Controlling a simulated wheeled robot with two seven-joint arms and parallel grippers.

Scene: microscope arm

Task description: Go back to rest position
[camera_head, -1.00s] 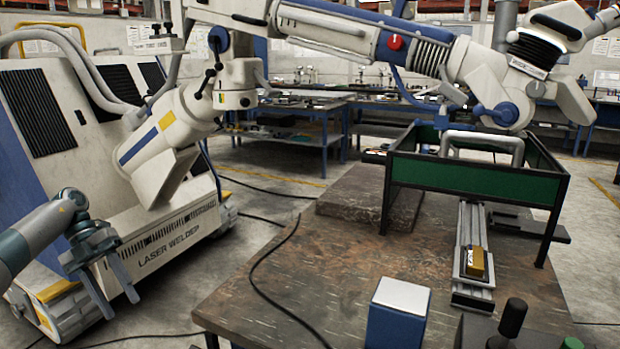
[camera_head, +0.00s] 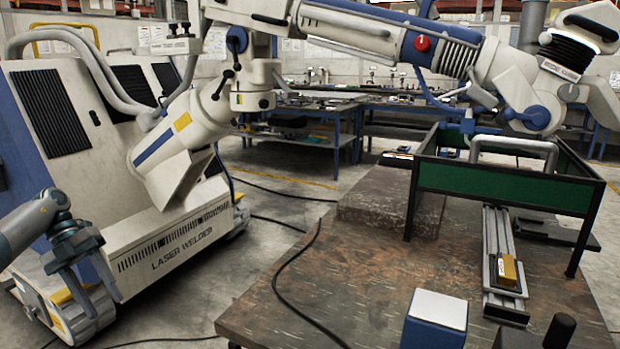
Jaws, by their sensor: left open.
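My left gripper (camera_head: 88,288) is at the lower left, with its fingers pointing down and apart. It is open and nothing is between the fingers. It hangs in front of the laser welder's lower body, clear of the table. My right gripper is not in view. The microscope arm (camera_head: 380,40) of the large white machine reaches across the top of the view to its head over the table.
The laser welder (camera_head: 170,250) stands at left. The table (camera_head: 330,270) carries a green-panelled frame (camera_head: 505,185), a yellow block (camera_head: 507,270) on a metal rail, a blue-and-white box (camera_head: 437,310), a stone slab (camera_head: 385,200) and a black cable (camera_head: 285,290).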

